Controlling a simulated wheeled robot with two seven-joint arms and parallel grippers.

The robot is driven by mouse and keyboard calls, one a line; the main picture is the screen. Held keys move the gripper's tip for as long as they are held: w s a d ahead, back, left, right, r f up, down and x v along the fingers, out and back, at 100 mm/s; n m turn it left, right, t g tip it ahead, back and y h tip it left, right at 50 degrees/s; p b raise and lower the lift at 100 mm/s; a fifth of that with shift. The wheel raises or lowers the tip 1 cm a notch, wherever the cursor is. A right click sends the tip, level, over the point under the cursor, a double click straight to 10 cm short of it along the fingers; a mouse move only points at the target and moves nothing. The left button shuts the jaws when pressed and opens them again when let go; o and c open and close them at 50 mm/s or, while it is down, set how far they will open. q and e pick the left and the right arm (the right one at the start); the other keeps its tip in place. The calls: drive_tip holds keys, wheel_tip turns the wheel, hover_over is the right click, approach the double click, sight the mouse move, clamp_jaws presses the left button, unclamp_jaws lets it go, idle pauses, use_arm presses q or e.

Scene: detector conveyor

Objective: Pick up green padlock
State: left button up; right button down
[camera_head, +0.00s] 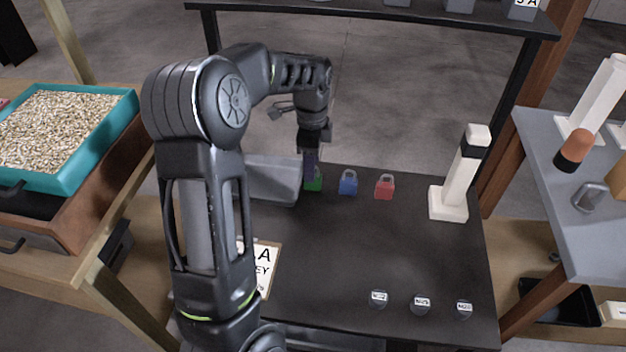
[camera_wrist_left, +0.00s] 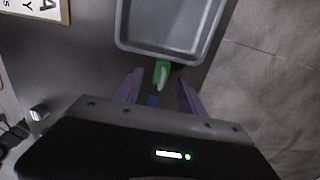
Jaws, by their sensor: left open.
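The green padlock (camera_head: 313,184) stands on the black table beside the grey tray (camera_head: 268,187), left of the blue padlock (camera_head: 348,183) and the red padlock (camera_head: 385,187). My left gripper (camera_head: 311,160) points down right at the green padlock, whose top it partly hides in the head view. In the left wrist view the green padlock (camera_wrist_left: 161,72) with its pale shackle shows just ahead of and between the two open, purple-grey fingers (camera_wrist_left: 159,90). A bit of blue shows between the fingers near the gripper body. My right gripper is not in view.
A white stand with a black band (camera_head: 459,175) is at the table's right. Several round labelled discs (camera_head: 420,304) lie near the front edge. A sign board (camera_head: 262,268) is partly hidden behind my left arm. The table's middle is clear.

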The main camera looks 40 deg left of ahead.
sight(316, 186)
use_arm(q)
drive_tip(key=shift+f, duration=0.2)
drive_tip(key=shift+w+f+p, duration=0.15)
drive_tip(key=shift+f+p, duration=0.35)
drive_tip(key=shift+f, duration=2.05)
clamp_jaws()
